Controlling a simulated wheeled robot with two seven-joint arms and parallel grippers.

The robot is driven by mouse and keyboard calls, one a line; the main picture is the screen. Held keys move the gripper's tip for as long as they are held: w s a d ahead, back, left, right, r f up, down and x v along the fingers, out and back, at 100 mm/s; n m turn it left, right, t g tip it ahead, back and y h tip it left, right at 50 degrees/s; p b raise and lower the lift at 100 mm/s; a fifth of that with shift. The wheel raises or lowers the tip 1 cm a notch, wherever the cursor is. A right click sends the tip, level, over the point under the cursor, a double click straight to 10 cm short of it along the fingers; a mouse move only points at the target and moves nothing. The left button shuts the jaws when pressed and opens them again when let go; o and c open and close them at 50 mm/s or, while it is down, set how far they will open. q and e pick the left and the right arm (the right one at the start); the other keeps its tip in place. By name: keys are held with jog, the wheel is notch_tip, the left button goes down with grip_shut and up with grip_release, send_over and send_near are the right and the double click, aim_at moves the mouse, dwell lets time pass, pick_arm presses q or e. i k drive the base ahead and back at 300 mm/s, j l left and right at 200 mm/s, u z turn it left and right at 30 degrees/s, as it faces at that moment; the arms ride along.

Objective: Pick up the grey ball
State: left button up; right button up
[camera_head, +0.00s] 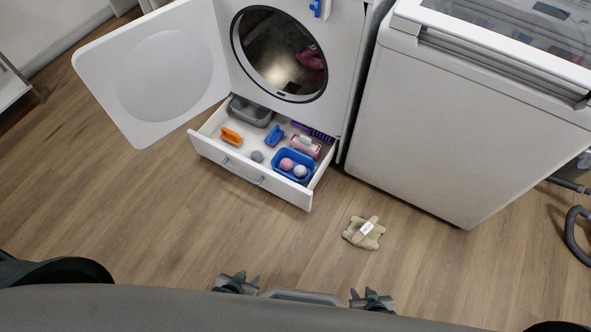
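The grey ball (257,156) is small and lies loose on the floor of the open white drawer (238,172), near its front wall. It sits left of a blue basket (279,178), which holds a pink ball (286,164) and a pale ball (300,171). My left gripper (247,279) is at the bottom of the view, well below the drawer, with its fingertips apart and nothing visible between them. My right gripper (364,294) is further right, also with fingertips apart and apparently empty. Both are far from the grey ball.
The drawer also holds an orange item (231,136), a blue item (274,136), a grey tub (250,112), a pink-and-white item (305,146) and a purple brush (314,131). An open washer door (163,75) overhangs the left.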

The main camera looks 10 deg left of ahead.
aim_at(257, 156)
jog(key=i+j+z, duration=0.2)
jog(key=i+j, duration=0.15)
jog(key=j, duration=0.25)
jog(key=i+j+z, duration=0.15)
jog(key=j, duration=0.2)
jog(key=i+j+z, duration=0.1)
jog(key=j, duration=0.25)
jog(key=i+j+z, duration=0.1)
jog(key=j, duration=0.25)
jog(key=i+j+z, duration=0.1)
jog(key=i+j, duration=0.15)
jog(key=j, duration=0.15)
